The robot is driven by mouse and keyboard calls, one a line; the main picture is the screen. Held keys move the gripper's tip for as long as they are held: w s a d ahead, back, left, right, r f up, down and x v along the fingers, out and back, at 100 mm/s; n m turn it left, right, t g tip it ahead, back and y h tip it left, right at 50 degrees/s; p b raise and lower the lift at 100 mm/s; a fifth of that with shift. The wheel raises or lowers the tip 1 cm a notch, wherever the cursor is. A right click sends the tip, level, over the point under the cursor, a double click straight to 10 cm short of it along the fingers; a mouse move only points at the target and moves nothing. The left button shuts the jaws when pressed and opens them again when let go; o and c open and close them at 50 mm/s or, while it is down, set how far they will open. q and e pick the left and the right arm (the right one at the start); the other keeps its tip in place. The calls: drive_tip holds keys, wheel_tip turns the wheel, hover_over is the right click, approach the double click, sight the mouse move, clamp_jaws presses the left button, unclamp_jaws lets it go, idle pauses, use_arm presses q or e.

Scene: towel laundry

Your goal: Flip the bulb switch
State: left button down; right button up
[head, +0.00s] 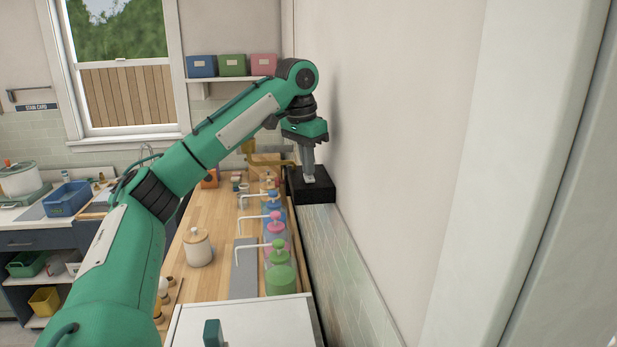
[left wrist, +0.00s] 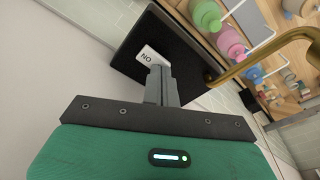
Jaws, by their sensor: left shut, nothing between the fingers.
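A black switch box (head: 317,192) stands against the wall at the far right end of the counter. In the left wrist view the box (left wrist: 128,62) carries a white switch (left wrist: 150,55) with dark lettering that looks like ON, seen turned over. My left gripper (head: 309,177) points down at the box, with its fingers together and empty. In the left wrist view the fingertips (left wrist: 160,70) are at the edge of the white switch and hide part of it. I cannot tell whether they touch it. My right gripper is not in view.
A brass pipe (left wrist: 268,56) runs close beside the box. Several pump bottles, such as a green one (head: 280,272) and a pink one (head: 276,236), line the counter along the wall. A lidded jar (head: 199,248) stands left of them. The wall is close on the right.

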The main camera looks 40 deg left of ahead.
use_arm(q)
drive_tip(key=shift+f, duration=0.15)
drive_tip(key=shift+r+p, duration=0.9)
drive_tip(key=shift+r, duration=2.6)
